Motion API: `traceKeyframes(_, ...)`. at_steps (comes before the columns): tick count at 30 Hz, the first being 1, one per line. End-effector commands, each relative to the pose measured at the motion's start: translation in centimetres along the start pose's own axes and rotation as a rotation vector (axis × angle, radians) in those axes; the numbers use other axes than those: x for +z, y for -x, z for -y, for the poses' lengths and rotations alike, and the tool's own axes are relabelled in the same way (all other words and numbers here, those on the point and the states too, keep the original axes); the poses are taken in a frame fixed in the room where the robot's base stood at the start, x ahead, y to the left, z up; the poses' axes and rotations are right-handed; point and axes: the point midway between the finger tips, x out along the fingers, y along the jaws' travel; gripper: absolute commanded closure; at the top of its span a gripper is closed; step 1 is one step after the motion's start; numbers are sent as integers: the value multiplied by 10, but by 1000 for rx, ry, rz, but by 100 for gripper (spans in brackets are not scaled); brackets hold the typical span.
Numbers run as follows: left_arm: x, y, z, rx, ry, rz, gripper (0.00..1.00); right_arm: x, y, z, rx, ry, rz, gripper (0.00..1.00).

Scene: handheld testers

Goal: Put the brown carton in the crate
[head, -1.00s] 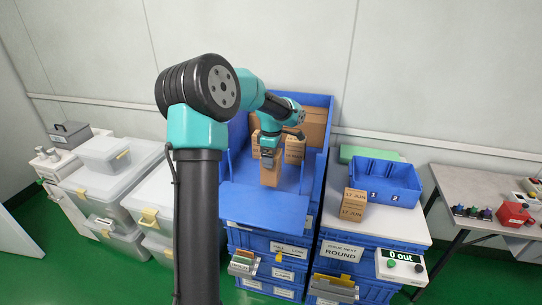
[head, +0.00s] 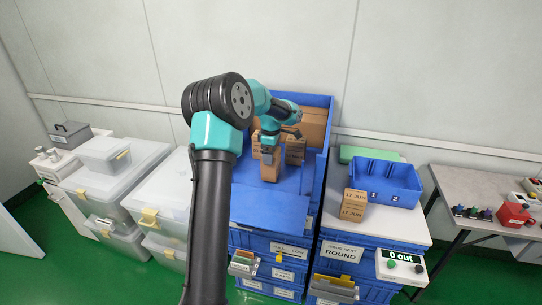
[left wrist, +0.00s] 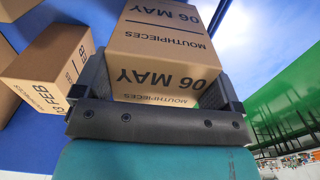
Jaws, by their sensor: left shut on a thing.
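My left gripper (head: 270,154) is shut on a brown carton (head: 271,170) inside the large open-fronted blue bin (head: 313,150). In the left wrist view the held carton (left wrist: 160,47) reads "MOUTHPIECES 06 MAY" and sits between the two fingers (left wrist: 160,92). Other brown cartons stand behind it in the bin; one marked "FEB" (left wrist: 47,66) lies left of the fingers. A low blue crate (head: 385,182) with compartments marked 1 and 2 stands on the white top to the right. My right gripper is not in view.
The bin's lowered blue front flap (head: 265,208) and side walls border the held carton. A green slab (head: 365,154) lies behind the crate. A tester reading "0 out" (head: 401,265) hangs at the front right. Clear lidded boxes (head: 120,185) stand left.

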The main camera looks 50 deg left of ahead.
Motion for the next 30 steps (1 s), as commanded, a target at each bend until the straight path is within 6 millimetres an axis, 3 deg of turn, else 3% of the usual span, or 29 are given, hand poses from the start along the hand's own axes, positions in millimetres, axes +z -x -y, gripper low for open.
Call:
traceKeyframes(3,0,-11,0,-2,-1,-1,51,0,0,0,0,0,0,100)
traceKeyframes(15,0,-14,0,-1,0,0,51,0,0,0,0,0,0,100)
traceKeyframes(16,0,-15,0,-1,0,0,9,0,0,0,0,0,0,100)
traceKeyframes(19,0,-14,0,-1,0,0,0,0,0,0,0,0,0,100)
traceKeyframes(30,0,-8,0,0,1,0,0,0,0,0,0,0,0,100)
